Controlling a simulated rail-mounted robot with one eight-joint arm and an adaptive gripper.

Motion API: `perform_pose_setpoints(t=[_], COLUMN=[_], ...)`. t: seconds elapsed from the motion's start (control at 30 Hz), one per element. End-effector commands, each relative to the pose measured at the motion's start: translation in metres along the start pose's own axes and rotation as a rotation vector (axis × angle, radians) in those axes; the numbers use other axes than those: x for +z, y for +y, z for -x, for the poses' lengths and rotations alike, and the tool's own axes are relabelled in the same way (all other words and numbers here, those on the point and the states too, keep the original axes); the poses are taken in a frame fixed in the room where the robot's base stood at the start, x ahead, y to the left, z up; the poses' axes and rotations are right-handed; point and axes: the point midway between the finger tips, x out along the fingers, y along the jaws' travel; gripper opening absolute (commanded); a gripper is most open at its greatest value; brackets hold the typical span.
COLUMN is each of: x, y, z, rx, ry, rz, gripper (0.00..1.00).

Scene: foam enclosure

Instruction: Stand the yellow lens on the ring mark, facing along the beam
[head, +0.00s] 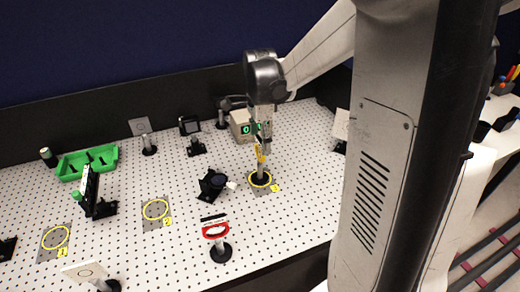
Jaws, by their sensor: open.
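My gripper (261,142) points down over the pegboard table, right of the middle in the head view. It is open, with its fingertips at the top of the yellow lens (261,153). The lens is upright on a grey post with a round black base. That base is inside the yellow ring mark (270,184) on a grey plate with a small yellow tag. The fingers and the steep view partly hide the lens, and I cannot tell exactly which way it faces. Two other ring marks, one in the middle (155,209) and one at left (56,237), are empty.
A red-rimmed optic (216,232) stands in front, and a black mount (212,184) lies left of the gripper. A beige box with a green display (240,126) is close behind.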

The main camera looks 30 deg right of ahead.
Motion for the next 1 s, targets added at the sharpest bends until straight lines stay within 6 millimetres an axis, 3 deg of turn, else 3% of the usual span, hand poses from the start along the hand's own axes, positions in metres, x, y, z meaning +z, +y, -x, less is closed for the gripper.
perform_pose_setpoints(t=[0.3,0.57,0.77,1.0], x=[0.000,0.004,0.028,0.063], y=[0.000,0.004,0.033,0.082], z=[0.052,0.069,0.087,0.106], rx=[0.000,-0.011,-0.091,-0.230], ry=[0.000,0.001,0.018,0.080], rz=[0.000,0.031,0.262,0.669], gripper=[0.71,0.71,0.71,0.71])
